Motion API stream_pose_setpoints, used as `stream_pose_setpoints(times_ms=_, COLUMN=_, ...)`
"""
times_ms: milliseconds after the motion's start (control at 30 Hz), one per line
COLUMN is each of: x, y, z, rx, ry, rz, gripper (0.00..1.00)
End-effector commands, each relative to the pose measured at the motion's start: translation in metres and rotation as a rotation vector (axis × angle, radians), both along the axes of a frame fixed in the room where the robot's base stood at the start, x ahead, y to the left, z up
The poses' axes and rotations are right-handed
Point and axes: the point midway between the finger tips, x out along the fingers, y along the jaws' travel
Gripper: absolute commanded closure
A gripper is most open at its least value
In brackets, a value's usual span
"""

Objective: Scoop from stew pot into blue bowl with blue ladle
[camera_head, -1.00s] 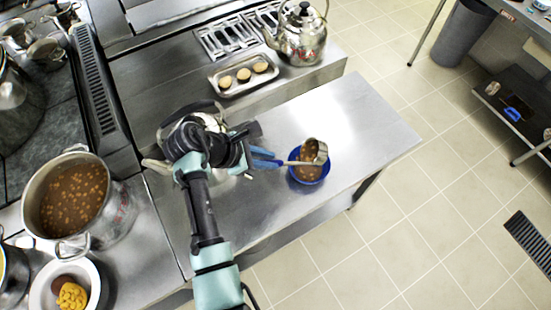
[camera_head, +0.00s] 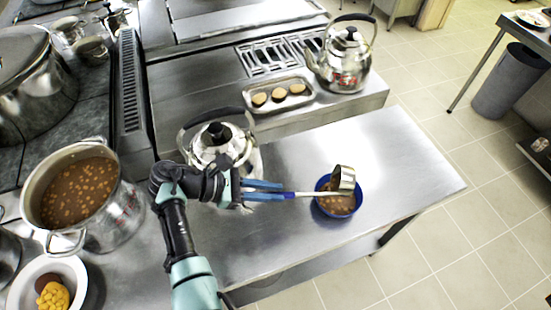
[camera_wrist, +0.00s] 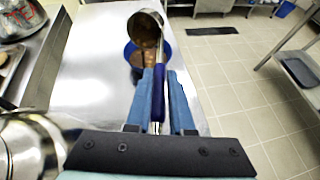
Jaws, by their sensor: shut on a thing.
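The stew pot (camera_head: 76,195) stands at the left in the head view, a steel pot of brown stew with lighter chunks. The blue bowl (camera_head: 340,204) sits on the steel table and has brown stew in it. My gripper (camera_head: 280,189) is shut on the blue ladle's handle (camera_wrist: 158,93), left of the bowl. The ladle's steel cup (camera_head: 346,179) is tipped over the bowl, and in the wrist view (camera_wrist: 145,27) brown stew shows at and below it. Whether the cup touches the bowl I cannot tell.
A kettle (camera_head: 218,145) stands just behind my gripper, and another kettle (camera_head: 344,62) at the back right. A tray (camera_head: 279,95) holds several round pieces. A white bowl (camera_head: 48,284) with food sits at lower left. The table (camera_head: 400,160) is clear right of the blue bowl.

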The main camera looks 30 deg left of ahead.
Motion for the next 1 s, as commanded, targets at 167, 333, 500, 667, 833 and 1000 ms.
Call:
stream_pose_setpoints(times_ms=167, x=-0.001, y=0.005, z=-0.014, rx=-0.058, ry=-0.032, rz=0.002, gripper=1.00)
stream_pose_setpoints(times_ms=333, x=-0.003, y=0.009, z=-0.023, rx=-0.109, ry=-0.056, rz=0.002, gripper=1.00)
stream_pose_setpoints(times_ms=500, x=-0.005, y=0.013, z=-0.031, rx=-0.160, ry=-0.081, rz=0.002, gripper=1.00)
stream_pose_setpoints(times_ms=667, x=-0.007, y=0.016, z=-0.040, rx=-0.206, ry=-0.102, rz=0.003, gripper=1.00)
stream_pose_setpoints(times_ms=833, x=-0.008, y=0.020, z=-0.048, rx=-0.252, ry=-0.126, rz=0.003, gripper=1.00)
stream_pose_setpoints(times_ms=1000, x=-0.009, y=0.020, z=-0.058, rx=-0.304, ry=-0.149, rz=0.002, gripper=1.00)
